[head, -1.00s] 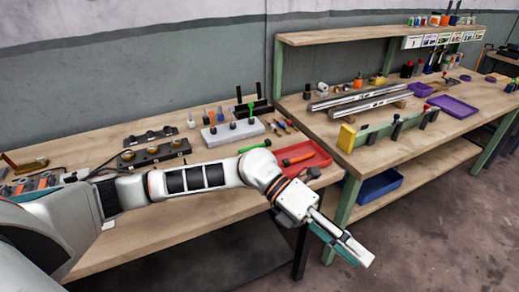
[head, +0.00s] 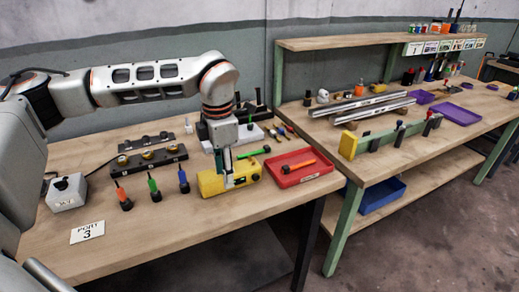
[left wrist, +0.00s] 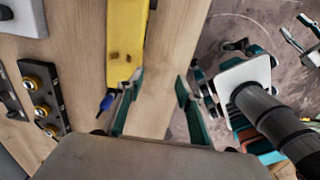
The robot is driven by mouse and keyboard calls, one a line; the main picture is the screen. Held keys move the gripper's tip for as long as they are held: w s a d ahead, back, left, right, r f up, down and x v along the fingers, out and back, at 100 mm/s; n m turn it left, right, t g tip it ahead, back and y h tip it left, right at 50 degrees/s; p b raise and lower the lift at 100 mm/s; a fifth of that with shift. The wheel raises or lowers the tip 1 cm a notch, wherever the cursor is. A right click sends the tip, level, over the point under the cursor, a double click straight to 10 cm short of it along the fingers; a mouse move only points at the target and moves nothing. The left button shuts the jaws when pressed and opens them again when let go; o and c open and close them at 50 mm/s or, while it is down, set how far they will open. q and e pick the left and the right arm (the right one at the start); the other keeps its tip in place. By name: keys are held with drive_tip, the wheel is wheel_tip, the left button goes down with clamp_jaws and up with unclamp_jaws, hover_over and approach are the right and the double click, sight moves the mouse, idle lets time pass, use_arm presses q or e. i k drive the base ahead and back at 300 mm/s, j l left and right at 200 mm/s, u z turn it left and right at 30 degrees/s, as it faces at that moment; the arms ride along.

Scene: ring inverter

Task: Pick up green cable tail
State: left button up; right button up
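A green upright cable tail (head: 153,186) with a dark base stands on the near bench, between an orange-and-black one (head: 122,196) and a blue one (head: 184,181). My left gripper (head: 229,183) points down at a yellow block (head: 211,185), to the right of the green tail and apart from it. In the left wrist view its fingers (left wrist: 160,101) are spread with nothing between them. The yellow block (left wrist: 124,45) and a blue tail (left wrist: 107,101) show beside one finger; I cannot make out the green tail there. Parts that may be my right arm show at right, its fingers unclear.
A red tray (head: 300,172) holds an orange-handled piece. A green-handled piece (head: 253,152) lies beside it. A dark block with brass rings (head: 148,160) sits behind the tails. A grey box (head: 67,191) and a "PORT 3" card (head: 87,232) lie left. The bench front is clear.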

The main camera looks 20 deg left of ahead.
sight(267, 148)
drive_tip(key=i, duration=0.95)
